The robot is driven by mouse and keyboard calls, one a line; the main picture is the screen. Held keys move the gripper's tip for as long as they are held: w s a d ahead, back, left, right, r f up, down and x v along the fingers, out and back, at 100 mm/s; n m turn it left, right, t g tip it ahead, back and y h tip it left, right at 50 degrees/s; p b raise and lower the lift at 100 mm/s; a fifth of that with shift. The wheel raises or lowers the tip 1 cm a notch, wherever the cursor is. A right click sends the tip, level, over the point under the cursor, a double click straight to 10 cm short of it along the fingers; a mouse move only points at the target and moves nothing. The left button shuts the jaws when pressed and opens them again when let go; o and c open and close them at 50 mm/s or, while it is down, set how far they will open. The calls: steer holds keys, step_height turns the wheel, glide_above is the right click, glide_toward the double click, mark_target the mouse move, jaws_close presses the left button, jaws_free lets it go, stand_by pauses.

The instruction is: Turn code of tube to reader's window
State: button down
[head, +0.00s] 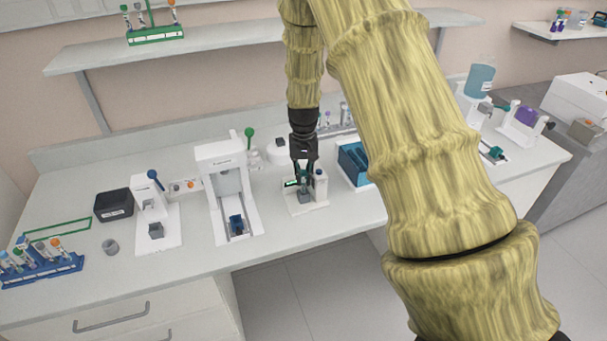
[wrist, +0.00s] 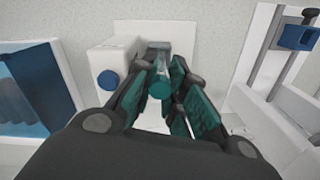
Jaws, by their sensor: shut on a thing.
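The tube (wrist: 160,62) stands between my gripper's fingers, seen nearly end-on in the wrist view, with a teal cap toward the camera. My gripper (wrist: 164,92) is shut on it; the finger pads are also teal. In the head view my gripper (head: 304,174) points down over the small white reader (head: 308,207), which has a grey holder, a small green-lit panel and a white post. The reader's post shows in the wrist view (wrist: 112,58) with a blue round button, left of the tube. The tube's code and the reader's window cannot be made out.
A white press-like device (head: 222,160) stands left of the reader. A teal bin (head: 354,165) stands close on the right. Farther left are a black box (head: 113,205) and a blue tube rack (head: 42,268). The counter's front strip is mostly clear.

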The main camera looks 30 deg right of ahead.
steer(key=shift+f, duration=1.15)
stand_by(0.4)
steer(key=c, duration=1.4)
jaws_free()
steer(key=shift+a, duration=0.1)
steer(key=shift+d, duration=0.25)
steer(key=shift+r, duration=0.1)
steer(key=shift+w+r, duration=0.1)
steer(key=shift+r, duration=0.4)
step_height(320, 180, up, 11)
steer(key=shift+a+f, duration=0.1)
steer(key=shift+a, duration=0.05)
steer(key=shift+w, duration=0.1)
